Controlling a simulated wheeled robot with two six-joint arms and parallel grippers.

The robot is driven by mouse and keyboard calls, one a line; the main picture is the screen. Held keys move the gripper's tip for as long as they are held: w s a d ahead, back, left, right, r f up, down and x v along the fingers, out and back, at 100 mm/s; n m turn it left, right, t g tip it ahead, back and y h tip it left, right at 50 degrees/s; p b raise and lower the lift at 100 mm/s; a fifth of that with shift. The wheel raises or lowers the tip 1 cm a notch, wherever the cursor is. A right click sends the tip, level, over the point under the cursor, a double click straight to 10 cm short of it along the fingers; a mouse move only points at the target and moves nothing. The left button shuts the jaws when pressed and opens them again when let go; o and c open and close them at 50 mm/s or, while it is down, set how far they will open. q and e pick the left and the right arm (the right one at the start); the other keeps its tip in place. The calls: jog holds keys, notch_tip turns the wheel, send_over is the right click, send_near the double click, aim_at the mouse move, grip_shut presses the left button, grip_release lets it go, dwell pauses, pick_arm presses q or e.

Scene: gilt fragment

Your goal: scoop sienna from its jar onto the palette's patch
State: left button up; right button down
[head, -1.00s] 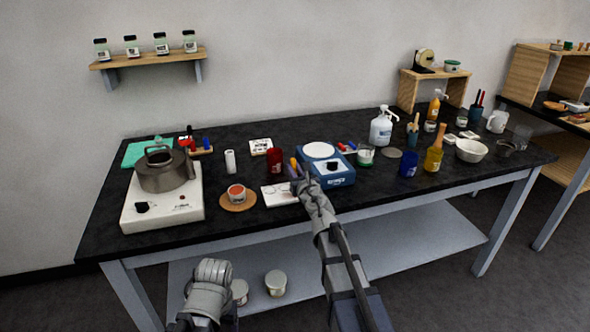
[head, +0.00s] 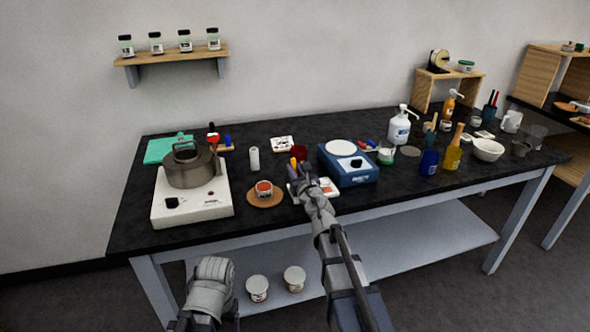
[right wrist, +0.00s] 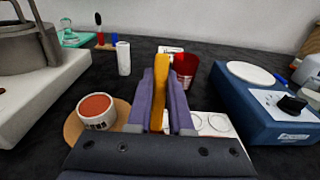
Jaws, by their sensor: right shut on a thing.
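The sienna jar (head: 264,187) is a small white pot with red-brown paint, standing on a round wooden mat. It also shows at the left in the right wrist view (right wrist: 97,109). The white palette (right wrist: 214,124) lies right of it, with outlined round patches, partly hidden behind my gripper; in the head view a small reddish mark shows on it. My right gripper (head: 300,175) is shut on a yellow-orange handled tool (right wrist: 161,85), over the palette, right of the jar and apart from it. The tool's lower end is hidden. Only part of my left arm shows, low in the head view.
The round wooden mat (head: 251,200) is under the jar. A hot plate (head: 167,211) with a brown pot (head: 190,170) stands left. A dark red cup (right wrist: 186,64) stands behind my gripper. A blue stirrer (head: 359,178) stands right. Bottles and bowls fill the right end.

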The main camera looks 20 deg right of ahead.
jog(key=r, duration=0.1)
jog(key=r+p, duration=0.2)
jog(key=shift+d+r, duration=0.3)
jog(key=shift+r, duration=0.1)
jog(key=shift+a+r+p, duration=0.1)
jog(key=shift+r+p, duration=0.25)
jog(key=shift+p, duration=0.1)
notch_tip(320, 180, up, 3)
jog(key=p, duration=0.3)
jog(key=shift+r, duration=0.1)
jog(key=shift+f+b, duration=0.3)
jog(key=shift+f, duration=0.1)
jog(key=shift+r, duration=0.1)
